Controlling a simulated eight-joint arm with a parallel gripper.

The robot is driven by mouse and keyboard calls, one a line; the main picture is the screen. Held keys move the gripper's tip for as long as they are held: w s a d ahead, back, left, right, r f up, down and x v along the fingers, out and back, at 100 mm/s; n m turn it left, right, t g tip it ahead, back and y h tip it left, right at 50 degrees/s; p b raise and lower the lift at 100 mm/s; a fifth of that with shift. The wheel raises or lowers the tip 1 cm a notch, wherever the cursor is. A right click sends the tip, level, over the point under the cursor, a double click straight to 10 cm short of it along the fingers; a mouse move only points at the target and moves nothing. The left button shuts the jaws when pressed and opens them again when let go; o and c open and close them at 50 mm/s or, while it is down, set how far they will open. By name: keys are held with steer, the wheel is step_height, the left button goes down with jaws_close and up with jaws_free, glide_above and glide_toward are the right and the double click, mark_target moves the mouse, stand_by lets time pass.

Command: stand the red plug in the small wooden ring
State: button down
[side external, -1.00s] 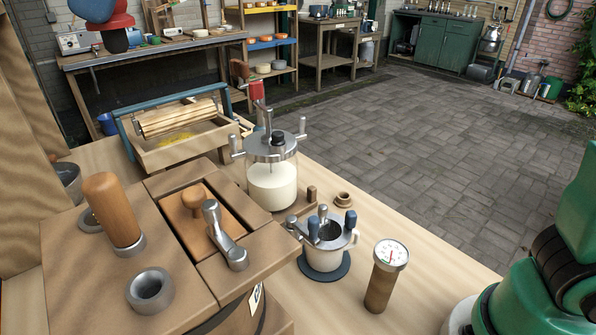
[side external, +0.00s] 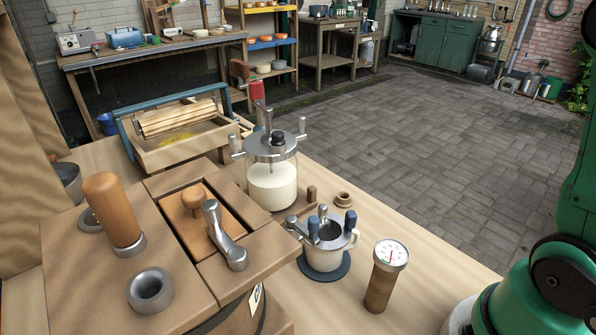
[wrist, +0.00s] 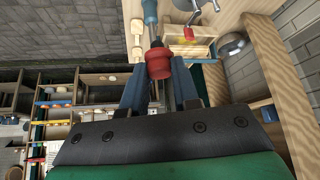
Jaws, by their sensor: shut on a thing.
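The red plug (wrist: 158,64) shows in the wrist view between the blue-grey fingers of my gripper (wrist: 161,75). My gripper is shut on it and holds it off the table. Neither the plug nor my gripper is in the side view now. The small wooden ring (side external: 343,200) lies on the pale tabletop in the side view, right of the glass churn. It is empty. I cannot make it out in the wrist view.
The glass churn (side external: 272,172) with its crank stands left of the ring. A large wooden box (side external: 90,260) fills the near left. The tabletop right of the ring is clear.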

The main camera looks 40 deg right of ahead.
glide_above(339, 193)
steer(key=s, duration=0.2)
steer(key=f, duration=3.1)
steer(key=shift+w+d, duration=0.15)
steer(key=shift+d, duration=0.05)
steer(key=shift+f, duration=1.5)
steer(key=shift+f, duration=1.15)
steer(key=c, duration=0.6)
jaws_free()
steer(key=c, duration=0.4)
steer(key=shift+o, duration=0.2)
steer(key=shift+r, duration=0.1)
steer(key=v, duration=0.7)
steer(key=shift+a+r, duration=0.1)
